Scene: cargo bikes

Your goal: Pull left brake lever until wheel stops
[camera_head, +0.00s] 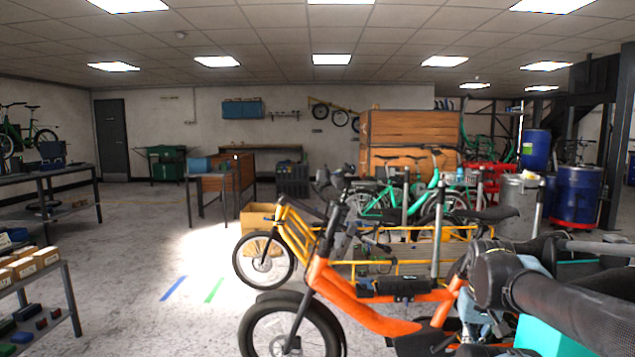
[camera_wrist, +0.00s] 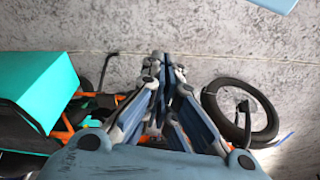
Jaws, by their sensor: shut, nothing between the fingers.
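A black handlebar grip (camera_head: 575,305) is large and close at the right of the head view. A thin grey bar (camera_head: 605,247) above it may be a brake lever; I cannot tell whether it is the left one. The orange cargo bike (camera_head: 330,285) stands just beyond, its front wheel (camera_head: 290,330) cut by the lower edge. My gripper (camera_wrist: 160,62) is shut and empty in the wrist view, fingertips together over the concrete floor. A black tyre (camera_wrist: 262,105) lies to its right in that view. No lever is between the fingers, and wheel motion cannot be told.
A teal box (camera_wrist: 40,85) and orange frame parts are left of my gripper in the wrist view. In the head view, a yellow-framed bike (camera_head: 300,235) stands behind the orange one, and a shelf (camera_head: 45,300) is at left. The floor (camera_head: 150,250) between is clear.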

